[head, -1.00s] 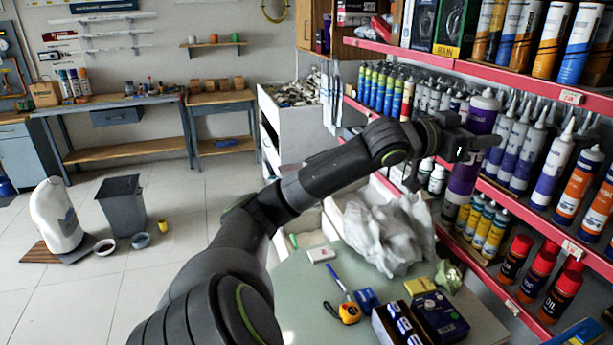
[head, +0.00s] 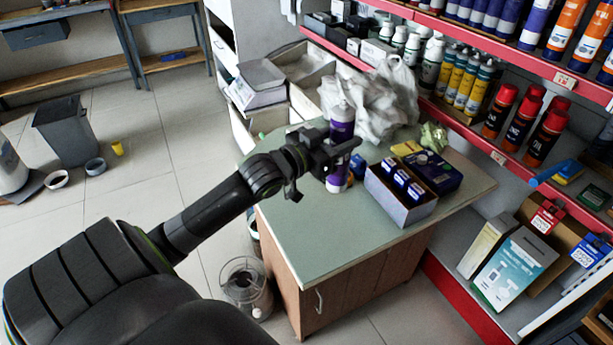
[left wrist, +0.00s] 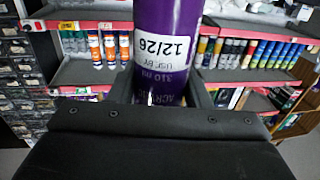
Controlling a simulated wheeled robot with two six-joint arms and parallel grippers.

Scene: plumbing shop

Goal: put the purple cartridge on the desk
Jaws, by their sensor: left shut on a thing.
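The purple cartridge (head: 341,124) is upright in my left gripper (head: 335,156), with its white lower band and purple base showing below the fingers. In the left wrist view the purple cartridge (left wrist: 170,22) stands between the two fingers, with a white label reading 12/26. The left gripper is shut on it. The desk (head: 300,232) has a pale green top and a wooden front. The cartridge is over the desk top in the head view; I cannot tell whether its base touches the surface. My right gripper is not in view.
On the desk are an open box with blue-and-white items (head: 397,208), a dark blue box (head: 434,172) and a crumpled plastic bag (head: 375,100). Red-edged shelves (head: 520,60) stand behind at right. The desk's front left top is clear. A round container (head: 246,284) stands on the floor.

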